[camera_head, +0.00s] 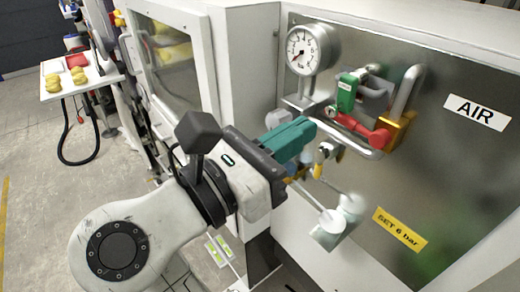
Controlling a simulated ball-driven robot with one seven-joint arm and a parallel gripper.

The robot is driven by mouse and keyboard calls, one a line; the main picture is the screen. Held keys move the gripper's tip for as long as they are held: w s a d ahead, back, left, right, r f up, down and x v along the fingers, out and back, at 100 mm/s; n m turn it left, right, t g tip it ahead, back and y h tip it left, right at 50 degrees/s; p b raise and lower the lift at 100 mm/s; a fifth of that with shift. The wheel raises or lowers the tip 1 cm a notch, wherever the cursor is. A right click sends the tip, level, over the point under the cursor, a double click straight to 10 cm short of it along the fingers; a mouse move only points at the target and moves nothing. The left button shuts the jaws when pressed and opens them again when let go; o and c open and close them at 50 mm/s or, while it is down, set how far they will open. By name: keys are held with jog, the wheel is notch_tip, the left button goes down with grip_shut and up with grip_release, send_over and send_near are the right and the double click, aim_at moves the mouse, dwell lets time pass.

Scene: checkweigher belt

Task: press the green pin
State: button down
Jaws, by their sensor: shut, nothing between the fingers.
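A green fitting (346,93) is on the metal air panel (455,165), right of and below the round gauge (308,50). It is the only green part I see among the pipework; a separate pin on it is too small to tell. My gripper (310,127) comes in from the lower left, with teal fingers shut and nothing between them. Its tips are below and left of the green fitting in the picture. The gap in depth between them is hard to judge, and I see no clear contact.
A red lever (363,130) and a brass block (399,129) sit right of my fingertips, with a bent grey pipe (408,88) above. A white table (92,78) with yellow items stands far left.

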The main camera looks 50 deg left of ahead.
aim_at(329, 112)
jog(key=shift+w+d+r, duration=0.1)
jog(key=shift+w+r, duration=0.05)
jog(key=shift+w, duration=1.55)
jog(key=shift+r+p, duration=0.1)
jog(key=shift+p, duration=0.2)
